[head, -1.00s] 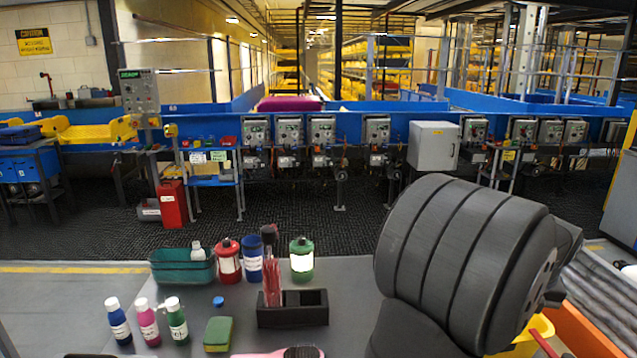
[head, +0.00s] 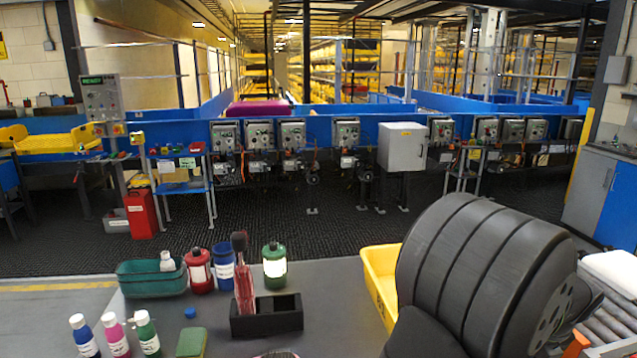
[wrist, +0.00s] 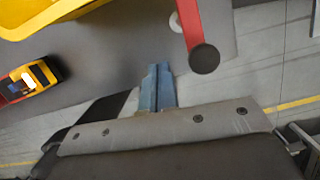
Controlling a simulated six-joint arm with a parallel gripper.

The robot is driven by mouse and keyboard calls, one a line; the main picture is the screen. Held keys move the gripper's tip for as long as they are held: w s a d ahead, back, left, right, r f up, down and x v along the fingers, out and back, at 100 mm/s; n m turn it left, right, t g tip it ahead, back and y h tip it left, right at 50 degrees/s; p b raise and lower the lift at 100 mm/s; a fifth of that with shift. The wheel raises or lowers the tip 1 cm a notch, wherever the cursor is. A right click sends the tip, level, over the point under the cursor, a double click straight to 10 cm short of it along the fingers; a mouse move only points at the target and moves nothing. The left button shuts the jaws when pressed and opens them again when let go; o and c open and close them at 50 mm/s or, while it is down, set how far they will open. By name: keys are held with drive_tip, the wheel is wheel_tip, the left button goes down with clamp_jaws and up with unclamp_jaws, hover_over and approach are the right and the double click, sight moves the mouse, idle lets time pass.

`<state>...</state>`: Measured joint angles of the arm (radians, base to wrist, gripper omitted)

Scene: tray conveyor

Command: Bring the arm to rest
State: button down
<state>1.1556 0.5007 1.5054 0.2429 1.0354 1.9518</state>
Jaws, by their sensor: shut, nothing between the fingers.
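In the wrist view my gripper (wrist: 158,72) points away over the grey surface. Its two blue-grey fingers lie together, shut, with nothing held between them. My gripper does not show in the head view. There my dark, ribbed arm fills the lower right and hides part of the table behind it.
A yellow tray (head: 378,290) stands left of my arm. The table holds a teal bin (head: 150,281), several bottles, a black holder (head: 266,318) and a green sponge (head: 191,343). The wrist view shows a red bar (wrist: 190,22) and a red-and-yellow object (wrist: 30,80) near the gripper.

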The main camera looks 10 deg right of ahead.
drive_tip(key=s+r+n, duration=0.1)
drive_tip(key=s+r, duration=0.3)
drive_tip(key=r, duration=0.1)
drive_tip(key=shift+d+r, duration=0.15)
drive_tip(key=shift+r, duration=0.15)
